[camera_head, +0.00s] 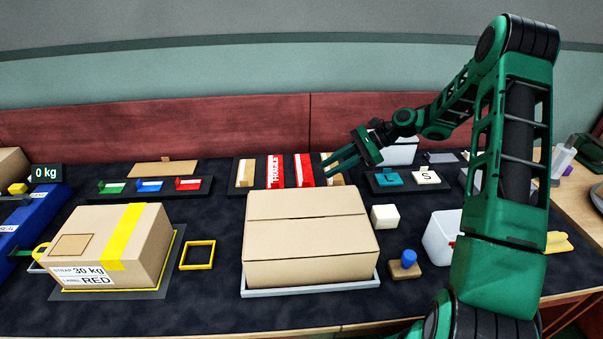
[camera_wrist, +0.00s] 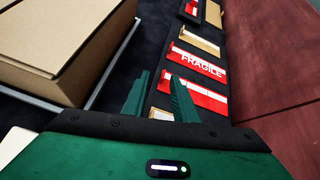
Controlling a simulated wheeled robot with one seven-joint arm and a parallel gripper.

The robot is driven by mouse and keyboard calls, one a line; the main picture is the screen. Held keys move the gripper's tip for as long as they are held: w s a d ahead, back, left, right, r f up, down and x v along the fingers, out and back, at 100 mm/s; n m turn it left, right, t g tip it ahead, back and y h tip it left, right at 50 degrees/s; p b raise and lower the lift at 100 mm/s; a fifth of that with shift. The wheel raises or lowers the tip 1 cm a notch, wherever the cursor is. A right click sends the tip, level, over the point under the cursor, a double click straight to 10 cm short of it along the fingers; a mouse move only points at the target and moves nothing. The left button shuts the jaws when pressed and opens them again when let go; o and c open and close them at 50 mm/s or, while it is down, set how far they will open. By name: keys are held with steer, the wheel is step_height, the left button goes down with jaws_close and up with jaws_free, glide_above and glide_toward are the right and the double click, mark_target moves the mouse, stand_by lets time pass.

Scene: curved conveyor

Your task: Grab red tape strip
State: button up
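A dark rack (camera_head: 260,184) at the back middle holds a FRAGILE red strip (camera_head: 276,171), another red and white strip (camera_head: 304,170) and tan strips at both ends. In the wrist view the FRAGILE strip (camera_wrist: 193,62) lies beyond the nearer red strip (camera_wrist: 206,98). A small red piece (camera_head: 188,184) sits beside blue and green ones in a separate tray. My gripper (camera_head: 330,160) is open and empty, near the rack's right end. In the wrist view its fingers (camera_wrist: 158,98) are apart, and one overlaps the rack. The height gap is unclear.
A large closed carton (camera_head: 310,240) on a pale tray stands in front of the rack. A yellow-strapped box (camera_head: 140,240) is at left. A tray with a teal piece (camera_head: 388,178) and an S-marked piece is right of the rack. A red wall (camera_head: 210,125) rises behind.

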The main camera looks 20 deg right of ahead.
mark_target(311, 186)
steer(key=d+f+m+y, duration=0.1)
steer(key=w+d+f+m+y, duration=0.1)
steer(key=d+m, duration=0.1)
steer(key=shift+d+f+t, duration=0.1)
steer(key=shift+d+t, duration=0.1)
steer(key=shift+t, duration=0.1)
steer(key=x, duration=1)
steer(key=shift+a+f, duration=0.15)
steer(key=shift+a, duration=0.15)
jaws_close()
